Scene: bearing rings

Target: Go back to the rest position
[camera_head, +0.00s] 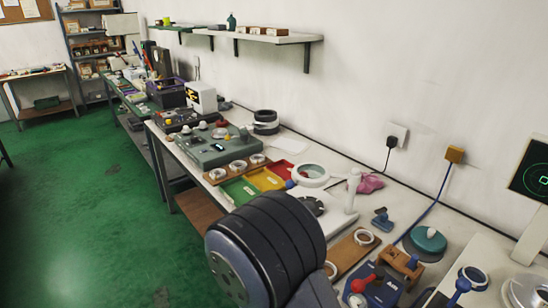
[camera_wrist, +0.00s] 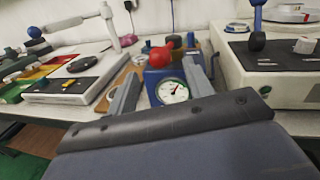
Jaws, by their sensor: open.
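My gripper (camera_wrist: 161,68) shows in the wrist view, its two grey fingers spread apart with nothing held between them. Beyond the fingers stands a blue gauge device (camera_wrist: 153,78) with a red knob and a white dial; it also shows in the head view (camera_head: 378,292). In the head view, my dark arm covers the lower middle and the gripper cannot be made out. A wooden board with pale bearing rings (camera_head: 238,166) lies on the bench left of the coloured trays. Another ring (camera_head: 363,237) sits on a board right of my arm.
A teal round device (camera_head: 428,240) and a brown block (camera_head: 402,262) are at right. The green floor (camera_head: 80,190) on the left is clear.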

